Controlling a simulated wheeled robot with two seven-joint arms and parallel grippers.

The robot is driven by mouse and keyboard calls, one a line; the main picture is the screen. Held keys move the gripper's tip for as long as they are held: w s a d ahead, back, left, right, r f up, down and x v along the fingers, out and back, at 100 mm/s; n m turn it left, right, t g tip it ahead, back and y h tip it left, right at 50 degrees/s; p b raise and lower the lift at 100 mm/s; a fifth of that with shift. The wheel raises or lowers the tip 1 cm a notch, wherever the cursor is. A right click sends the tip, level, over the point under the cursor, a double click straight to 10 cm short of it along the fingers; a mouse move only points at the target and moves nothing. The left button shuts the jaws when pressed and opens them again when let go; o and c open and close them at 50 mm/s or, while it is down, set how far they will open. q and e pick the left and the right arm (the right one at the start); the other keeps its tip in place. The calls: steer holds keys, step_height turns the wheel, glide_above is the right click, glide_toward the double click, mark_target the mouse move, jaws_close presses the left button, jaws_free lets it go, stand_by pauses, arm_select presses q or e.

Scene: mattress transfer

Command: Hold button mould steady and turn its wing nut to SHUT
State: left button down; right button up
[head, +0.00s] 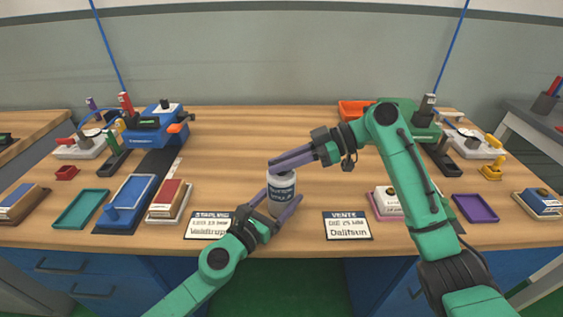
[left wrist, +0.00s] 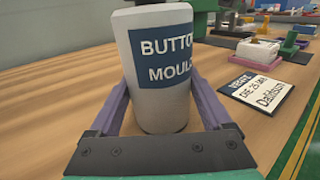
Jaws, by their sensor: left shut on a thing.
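The button mould (head: 283,187) is a white upright cylinder with a blue label, standing on the wooden table near its front middle. It fills the middle of the left wrist view (left wrist: 158,100), where the label reads "BUTTO… MOULD". My left gripper (head: 277,203) is shut on the mould low down, one purple finger on each side. My right gripper (head: 277,165) is at the mould's top, its purple fingers pointing left across it. I cannot tell whether these fingers are apart or touch anything. The wing nut and any SHUT mark cannot be made out; the right fingers cover the top.
White cards lie left (head: 210,225) and right (head: 347,226) of the mould. Blue (head: 130,198) and teal (head: 82,208) trays lie at left, a purple tray (head: 475,208) at right. A blue machine (head: 152,132) and an orange bin (head: 354,109) stand behind. The table's middle back is clear.

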arm_select(q)
steer(key=shift+r, duration=0.1)
arm_select(e)
jaws_close()
steer(key=shift+w+f+m+t, duration=0.1)
steer(key=shift+m+t, duration=0.4)
steer(key=shift+d+m+t, duration=0.1)
steer(key=shift+m+t, duration=0.2)
steer(key=shift+t, duration=0.2)
steer(key=o, duration=0.7)
jaws_free()
steer(key=v, duration=1.2)
